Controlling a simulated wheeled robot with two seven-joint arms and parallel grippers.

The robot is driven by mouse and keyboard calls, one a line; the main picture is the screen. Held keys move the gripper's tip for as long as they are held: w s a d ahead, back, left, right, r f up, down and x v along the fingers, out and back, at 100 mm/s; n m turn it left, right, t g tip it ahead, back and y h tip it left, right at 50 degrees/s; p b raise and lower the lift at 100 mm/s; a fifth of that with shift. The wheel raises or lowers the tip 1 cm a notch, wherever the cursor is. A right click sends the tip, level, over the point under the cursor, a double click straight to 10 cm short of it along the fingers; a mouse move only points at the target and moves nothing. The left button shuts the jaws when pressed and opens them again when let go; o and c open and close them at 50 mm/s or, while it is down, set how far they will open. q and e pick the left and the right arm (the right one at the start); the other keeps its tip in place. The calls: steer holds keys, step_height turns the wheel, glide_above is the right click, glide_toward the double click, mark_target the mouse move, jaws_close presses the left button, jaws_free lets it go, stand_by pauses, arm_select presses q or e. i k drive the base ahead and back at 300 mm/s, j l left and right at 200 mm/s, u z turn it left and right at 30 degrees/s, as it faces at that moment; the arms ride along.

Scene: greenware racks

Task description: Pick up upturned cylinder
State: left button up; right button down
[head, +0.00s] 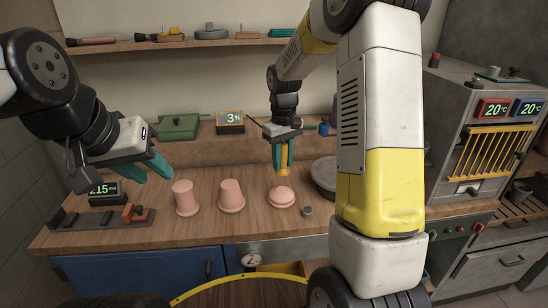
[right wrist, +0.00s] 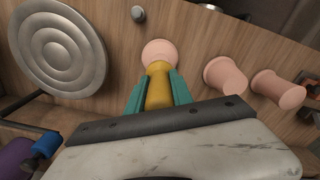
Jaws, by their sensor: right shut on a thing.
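My right gripper (head: 283,164) is shut on a yellow tool with a flared lower end (head: 284,171). The tool also shows between the teal fingers in the right wrist view (right wrist: 158,88). It is above a low, rounded pink piece (head: 281,197), with a small gap in the head view. A pink upturned cylinder (head: 186,198) stands on the bench at left; it also shows at right in the right wrist view (right wrist: 278,88). A tapered pink upturned piece (head: 231,196) stands between these two. My left gripper (head: 154,176) is open and empty, above and left of the cylinder.
A dark round wheel (head: 324,178) lies right of the pink pieces, with a small grey knob (head: 307,211) near the front. A tool rack (head: 105,219) and a display reading 215 (head: 104,190) are at left. A kiln (head: 487,130) stands at right.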

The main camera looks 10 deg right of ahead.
mark_target(183, 191)
steer(key=i+l+u, duration=0.45)
steer(key=u, duration=0.25)
